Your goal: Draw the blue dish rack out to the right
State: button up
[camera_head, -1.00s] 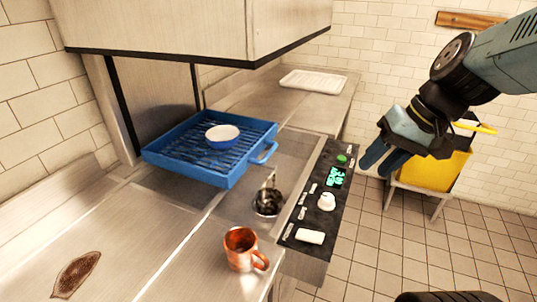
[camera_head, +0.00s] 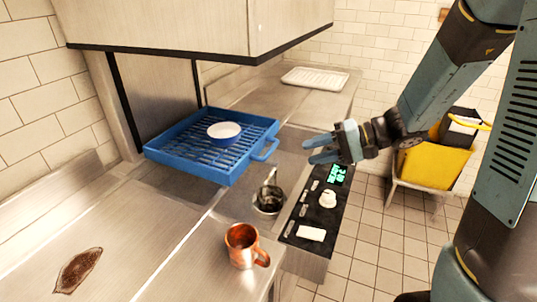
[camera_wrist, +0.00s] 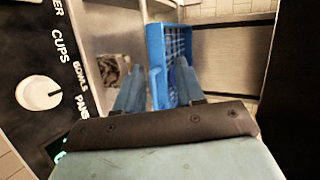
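The blue dish rack (camera_head: 188,170) sits under the raised hood in the head view, with a loop handle (camera_head: 269,151) on its right side. A white bowl with a blue outside (camera_head: 223,131) stands in it. My gripper (camera_head: 308,149) is above the control panel's far end, to the right of the handle and apart from it. Its two fingers are spread, with nothing between them, and point left at the rack. In the wrist view the rack's blue side (camera_wrist: 155,58) shows ahead, beyond and between the fingers (camera_wrist: 158,78).
A copper mug (camera_head: 242,246) stands on the near counter, right of a brown stain (camera_head: 78,270). A drain basin (camera_head: 268,200) lies between rack and control panel (camera_head: 312,214). A white tray (camera_head: 314,78) is on the far counter. A yellow bucket cart (camera_head: 436,165) stands on the floor.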

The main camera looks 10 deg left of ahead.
aim_at(269, 154)
jog(key=w+f+m+t, duration=0.1)
jog(key=w+f, duration=0.1)
jog(key=w, duration=0.1)
jog(key=w+f+m+t+y, duration=0.1)
jog(key=w+f+t, duration=0.1)
jog(key=w+f, duration=0.1)
jog(key=w+f+m+t, duration=0.1)
jog(key=w+f, duration=0.2)
jog(key=shift+w+a+f+t, duration=0.1)
jog(key=shift+a+t, duration=0.25)
jog(key=shift+t, duration=0.05)
jog(key=x, duration=1.3)
jog(key=shift+a, duration=0.4)
jog(key=shift+c, duration=0.5)
grip_shut()
